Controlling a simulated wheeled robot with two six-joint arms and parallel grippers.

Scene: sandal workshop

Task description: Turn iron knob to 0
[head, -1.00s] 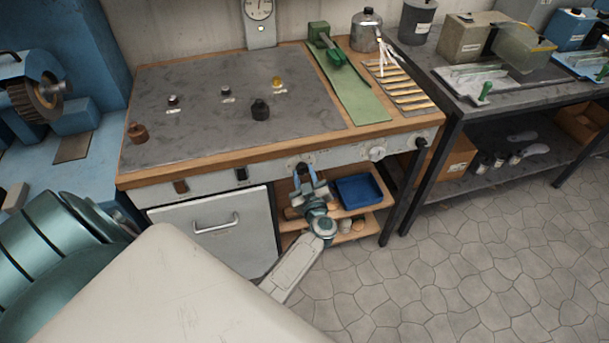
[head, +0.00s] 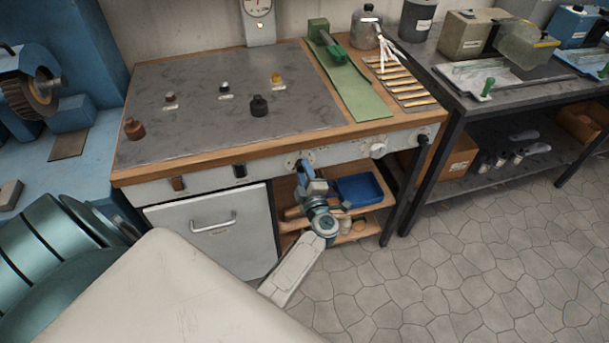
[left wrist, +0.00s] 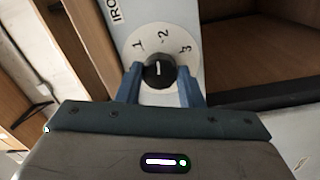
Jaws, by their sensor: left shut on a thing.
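The iron knob (left wrist: 159,71) is black with a white pointer line, on a white dial (left wrist: 160,40) marked 1, 2 and 3 in the left wrist view. The line points up in that picture, close to the 2. No 0 is visible; the lower part of the dial is hidden by my gripper. My left gripper (left wrist: 158,84) has its blue fingers on either side of the knob and is shut on it. In the head view, this gripper (head: 306,172) is at the bench's front panel. My right gripper is not in view.
Below are an open shelf with a blue tray (head: 359,190) and a white cabinet door (head: 212,235). Several small items and a green strip (head: 350,88) lie on the bench top. The floor at right is clear.

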